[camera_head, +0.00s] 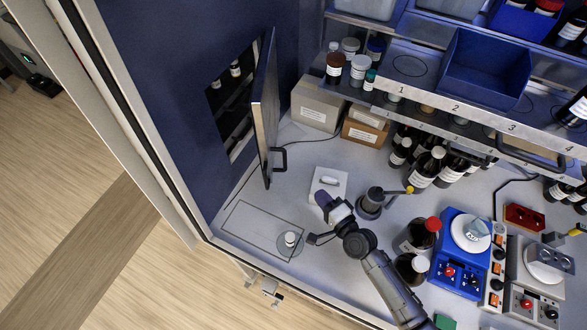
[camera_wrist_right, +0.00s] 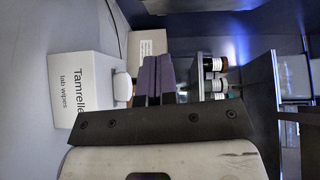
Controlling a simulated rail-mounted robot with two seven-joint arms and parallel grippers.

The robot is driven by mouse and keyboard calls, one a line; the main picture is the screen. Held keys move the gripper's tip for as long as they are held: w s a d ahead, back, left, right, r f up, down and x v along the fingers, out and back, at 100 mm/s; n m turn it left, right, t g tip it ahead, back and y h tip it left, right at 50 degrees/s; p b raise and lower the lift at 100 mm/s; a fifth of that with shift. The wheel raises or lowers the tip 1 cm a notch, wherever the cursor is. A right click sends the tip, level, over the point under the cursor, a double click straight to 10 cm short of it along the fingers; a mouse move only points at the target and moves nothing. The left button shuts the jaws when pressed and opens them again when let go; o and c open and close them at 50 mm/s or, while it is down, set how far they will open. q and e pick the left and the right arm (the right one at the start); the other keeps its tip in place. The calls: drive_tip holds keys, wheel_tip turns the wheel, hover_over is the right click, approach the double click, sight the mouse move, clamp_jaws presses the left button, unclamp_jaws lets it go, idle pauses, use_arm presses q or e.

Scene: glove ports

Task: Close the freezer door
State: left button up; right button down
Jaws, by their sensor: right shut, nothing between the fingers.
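The freezer door (camera_head: 266,105) stands open in the head view, swung out from the dark blue wall and seen nearly edge-on. Its dark handle (camera_head: 280,158) is on the right face near the lower end. The freezer opening (camera_head: 232,105) shows shelves with small white-capped bottles. My right gripper (camera_head: 324,200) is shut and empty, with purple fingers, below and right of the handle and apart from it. Its fingers also show in the right wrist view (camera_wrist_right: 155,80). My left gripper is not in view.
A white lab wipes box (camera_head: 328,184) is close beside my right gripper; it also shows in the wrist view (camera_wrist_right: 82,95). Cardboard boxes (camera_head: 316,106) stand right of the door. Outlined bench (camera_head: 250,225) is mostly clear.

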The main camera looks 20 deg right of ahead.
drive_tip(key=w+a+m+p, duration=0.1)
drive_tip(key=w+a, duration=0.2)
drive_tip(key=w, duration=0.9)
drive_tip(key=shift+w+a+m+h+p, duration=0.15)
drive_tip(key=shift+w+m+h+p, duration=0.15)
drive_tip(key=shift+w+h+p, duration=0.1)
drive_tip(key=shift+s, duration=0.1)
